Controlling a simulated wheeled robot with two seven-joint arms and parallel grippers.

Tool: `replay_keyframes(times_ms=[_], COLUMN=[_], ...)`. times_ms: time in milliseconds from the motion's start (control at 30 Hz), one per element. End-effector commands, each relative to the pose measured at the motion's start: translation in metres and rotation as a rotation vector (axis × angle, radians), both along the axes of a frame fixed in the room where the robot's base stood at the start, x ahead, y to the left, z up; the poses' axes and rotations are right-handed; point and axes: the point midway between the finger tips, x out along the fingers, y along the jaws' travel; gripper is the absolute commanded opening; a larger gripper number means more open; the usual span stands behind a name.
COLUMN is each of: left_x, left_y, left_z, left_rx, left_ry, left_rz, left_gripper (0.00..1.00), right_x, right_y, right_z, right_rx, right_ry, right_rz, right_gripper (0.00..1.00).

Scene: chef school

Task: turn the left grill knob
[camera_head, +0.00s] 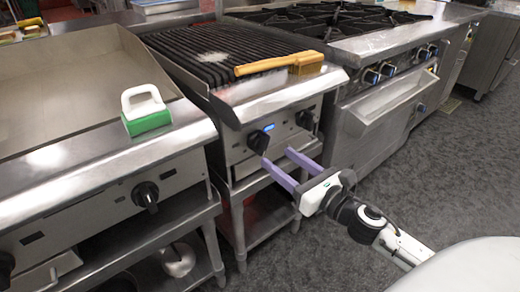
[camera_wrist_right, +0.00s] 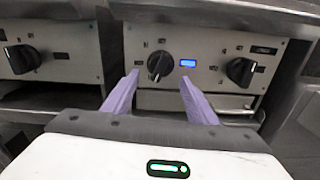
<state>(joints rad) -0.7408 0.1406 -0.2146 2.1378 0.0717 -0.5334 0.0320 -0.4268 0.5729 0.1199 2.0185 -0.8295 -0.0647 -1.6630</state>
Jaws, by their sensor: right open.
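The left grill knob (camera_head: 258,141) is a black dial on the steel front panel of the charbroiler grill. My right gripper (camera_head: 277,155), with two lilac fingers, is open and empty. Its fingertips are spread in front of and slightly below the left knob; I cannot tell whether they touch it. My left gripper is not in view.
A small blue-lit display (camera_wrist_right: 188,63) is right of the left knob. A wooden-handled brush (camera_head: 280,64) lies across the grill front. A green-and-white scrubber (camera_head: 145,112) stands on the griddle (camera_head: 75,85) at left. A stove (camera_head: 360,45) adjoins at right.

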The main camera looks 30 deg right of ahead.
Motion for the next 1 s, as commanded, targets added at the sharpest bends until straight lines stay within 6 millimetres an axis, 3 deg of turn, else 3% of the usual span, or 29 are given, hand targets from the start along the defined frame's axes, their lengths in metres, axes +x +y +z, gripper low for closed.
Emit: replay_keyframes(times_ms=[300, 500, 967, 1000], left_x=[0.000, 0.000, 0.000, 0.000], left_y=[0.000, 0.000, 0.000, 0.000], left_z=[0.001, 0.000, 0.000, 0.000], left_rx=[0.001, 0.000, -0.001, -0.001], left_ry=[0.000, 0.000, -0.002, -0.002], left_rz=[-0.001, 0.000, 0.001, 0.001], left_gripper=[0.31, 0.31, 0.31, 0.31], right_x=[0.055, 0.080, 0.091, 0.091], right_y=[0.004, 0.006, 0.007, 0.007], right_z=[0.001, 0.001, 0.000, 0.000], right_rx=[0.004, 0.006, 0.007, 0.007], right_ry=[-0.001, 0.001, 0.004, 0.004], right_rz=[-0.002, -0.002, -0.003, -0.003], right_gripper=[0.53, 0.53, 0.53, 0.46])
